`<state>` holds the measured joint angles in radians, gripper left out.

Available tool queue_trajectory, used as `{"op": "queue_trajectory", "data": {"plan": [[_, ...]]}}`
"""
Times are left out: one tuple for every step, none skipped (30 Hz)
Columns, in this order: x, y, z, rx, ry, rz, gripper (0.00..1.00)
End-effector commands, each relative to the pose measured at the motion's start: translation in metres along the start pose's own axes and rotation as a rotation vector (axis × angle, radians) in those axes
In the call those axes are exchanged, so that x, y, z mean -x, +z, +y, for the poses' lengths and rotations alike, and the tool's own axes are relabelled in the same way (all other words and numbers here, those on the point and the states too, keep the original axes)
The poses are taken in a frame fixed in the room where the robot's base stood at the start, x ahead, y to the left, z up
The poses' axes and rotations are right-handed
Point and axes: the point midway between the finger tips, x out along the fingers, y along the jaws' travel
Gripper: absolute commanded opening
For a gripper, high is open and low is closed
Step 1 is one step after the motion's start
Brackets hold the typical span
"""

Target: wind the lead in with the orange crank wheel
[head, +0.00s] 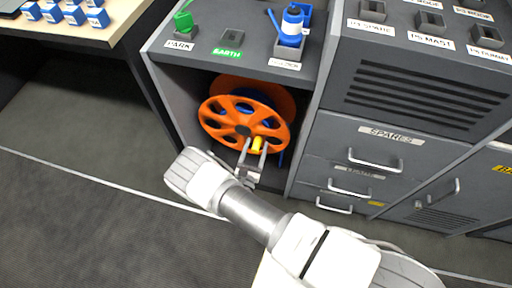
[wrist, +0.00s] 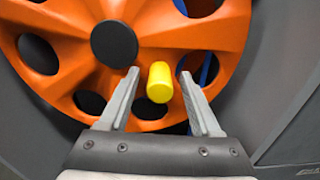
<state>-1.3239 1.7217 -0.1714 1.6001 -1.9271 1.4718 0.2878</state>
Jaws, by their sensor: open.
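The orange crank wheel (head: 222,116) stands upright in the open bay under the grey counter, with round holes and a dark hub. It fills much of the wrist view (wrist: 170,40). Its yellow handle (wrist: 160,82) sticks out toward me, below and right of the hub; it also shows in the head view (head: 257,145). My gripper (wrist: 162,92) is open, with one finger on each side of the handle and a visible gap on both sides. It also shows in the head view (head: 255,150). A bit of blue lead (wrist: 207,68) shows behind the wheel; most of it is hidden.
Bay walls stand close on both sides of the wheel. The counter (head: 250,62) above carries a green plug (head: 184,20) at PARK and a blue connector (head: 291,25). Drawers with handles (head: 375,162) lie to the right. The floor (head: 90,120) at left is clear.

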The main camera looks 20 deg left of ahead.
Motion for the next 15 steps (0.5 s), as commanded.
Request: {"op": "queue_trajectory", "data": {"plan": [[-0.0015,0.0001,-0.0001,0.000,0.000,0.000,0.65],[-0.0019,0.0002,-0.0001,0.000,0.000,0.000,0.65],[-0.0022,0.0004,0.0000,0.000,0.000,0.000,0.65],[-0.0022,0.0004,0.0000,0.000,0.000,0.000,0.65],[-0.0021,0.0005,0.0001,0.000,0.000,0.000,0.65],[-0.0020,0.0005,0.0001,0.000,0.000,0.000,0.65],[-0.0019,0.0005,0.0001,0.000,0.000,0.000,0.65],[-0.0019,0.0005,0.0001,0.000,0.000,0.000,0.65],[-0.0018,0.0004,0.0001,0.000,0.000,0.000,0.59],[-0.0018,0.0004,0.0001,0.000,0.000,0.000,0.54],[-0.0017,0.0004,0.0001,0.000,0.000,0.000,0.48],[-0.0017,0.0004,0.0002,0.000,0.000,0.000,0.41],[-0.0016,0.0004,0.0002,0.000,0.000,0.000,0.36],[-0.0016,0.0004,0.0002,0.000,0.000,0.000,0.30],[-0.0016,0.0003,0.0002,0.000,0.000,0.000,0.23]]}}
